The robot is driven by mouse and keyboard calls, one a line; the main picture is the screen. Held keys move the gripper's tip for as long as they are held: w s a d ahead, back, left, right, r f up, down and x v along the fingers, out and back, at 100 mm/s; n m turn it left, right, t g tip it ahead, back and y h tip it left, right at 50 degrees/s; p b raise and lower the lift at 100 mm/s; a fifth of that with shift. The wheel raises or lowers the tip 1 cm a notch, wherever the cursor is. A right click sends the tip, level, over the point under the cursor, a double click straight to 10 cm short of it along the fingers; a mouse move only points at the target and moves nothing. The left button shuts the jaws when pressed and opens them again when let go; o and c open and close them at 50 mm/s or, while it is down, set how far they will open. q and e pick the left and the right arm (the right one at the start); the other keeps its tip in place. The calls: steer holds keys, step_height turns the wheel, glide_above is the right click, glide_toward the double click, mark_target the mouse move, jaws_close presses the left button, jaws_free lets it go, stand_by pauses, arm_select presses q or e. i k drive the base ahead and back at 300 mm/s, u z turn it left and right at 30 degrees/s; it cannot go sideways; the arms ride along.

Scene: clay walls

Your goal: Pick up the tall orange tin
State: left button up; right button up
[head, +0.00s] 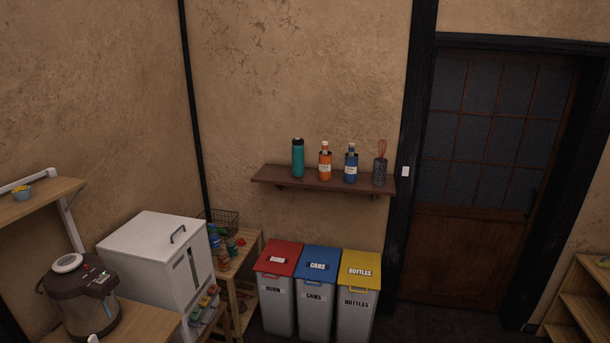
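In the head view, an orange bottle-shaped container (325,165) with a pale label and a narrow capped top stands upright on the brown wall shelf (290,183). It is the clearest tall orange thing in view; I cannot tell whether it is a tin. A teal flask (298,158) stands to its left and a blue bottle-shaped container (351,166) to its right, each a little apart from it. Neither of my grippers is in view.
A dark patterned holder with a red whisk (380,171) stands at the shelf's right end. Red (277,290), blue (316,290) and yellow (357,297) lidded bins stand below. Left are a white box (150,262), an electric pot (80,298) and a wooden rack (243,257) with small items.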

mark_target(325, 161)
steer(key=i, duration=1.9)
